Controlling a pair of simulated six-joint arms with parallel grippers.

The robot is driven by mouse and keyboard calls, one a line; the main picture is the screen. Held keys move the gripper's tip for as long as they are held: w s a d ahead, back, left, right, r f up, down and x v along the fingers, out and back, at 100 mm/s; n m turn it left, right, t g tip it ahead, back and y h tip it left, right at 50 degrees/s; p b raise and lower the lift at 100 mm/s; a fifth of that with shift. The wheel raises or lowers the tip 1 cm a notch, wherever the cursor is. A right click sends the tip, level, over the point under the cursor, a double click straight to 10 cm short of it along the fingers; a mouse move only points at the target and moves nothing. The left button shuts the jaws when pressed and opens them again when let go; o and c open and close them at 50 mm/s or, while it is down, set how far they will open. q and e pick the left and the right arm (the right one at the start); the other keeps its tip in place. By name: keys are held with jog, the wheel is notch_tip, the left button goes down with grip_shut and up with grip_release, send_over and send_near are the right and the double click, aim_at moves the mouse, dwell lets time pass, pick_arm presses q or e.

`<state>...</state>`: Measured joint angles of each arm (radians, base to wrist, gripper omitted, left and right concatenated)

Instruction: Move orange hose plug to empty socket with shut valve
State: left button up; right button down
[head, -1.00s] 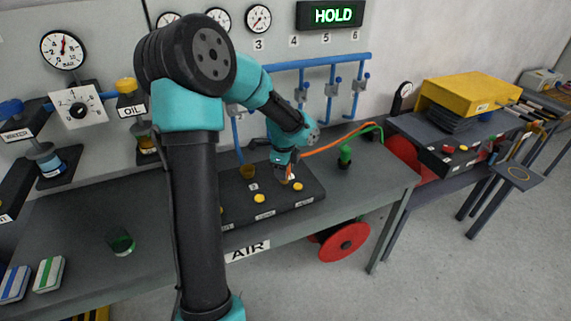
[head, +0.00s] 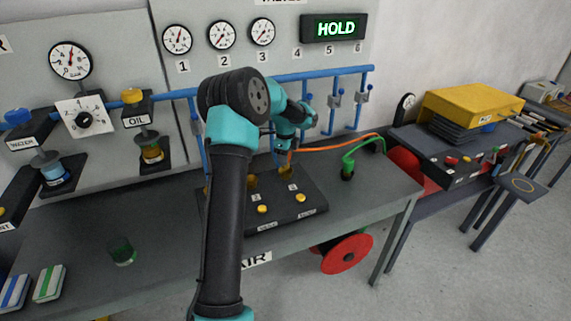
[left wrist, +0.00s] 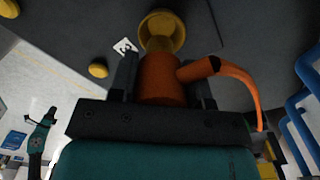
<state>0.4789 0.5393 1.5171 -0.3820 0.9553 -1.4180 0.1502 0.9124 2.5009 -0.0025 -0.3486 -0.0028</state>
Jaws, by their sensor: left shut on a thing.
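My left gripper (head: 287,150) is shut on the orange hose plug (left wrist: 160,80), above the dark socket board (head: 235,208). The left wrist view shows the gripper's fingers (left wrist: 160,70) on both sides of the plug. A brass socket (left wrist: 162,24) lies just beyond the plug's tip; whether they touch I cannot tell. The orange hose (head: 335,147) runs from the plug to the right. Another brass socket (head: 253,182) is on the board to the left.
A green plug (head: 347,172) stands on the bench to the right with its green hose. Yellow buttons (head: 301,198) sit along the board's front. The display (head: 333,27) reads HOLD. Open bench lies left of the board.

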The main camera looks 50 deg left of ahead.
pick_arm(q)
jog(key=shift+a, duration=0.1)
jog(key=shift+f, duration=1.75)
jog(key=shift+f, duration=0.3)
jog(key=o, duration=1)
notch_tip(320, 180, up, 13)
jog(key=shift+f, duration=0.15)
jog(key=shift+w, duration=0.1)
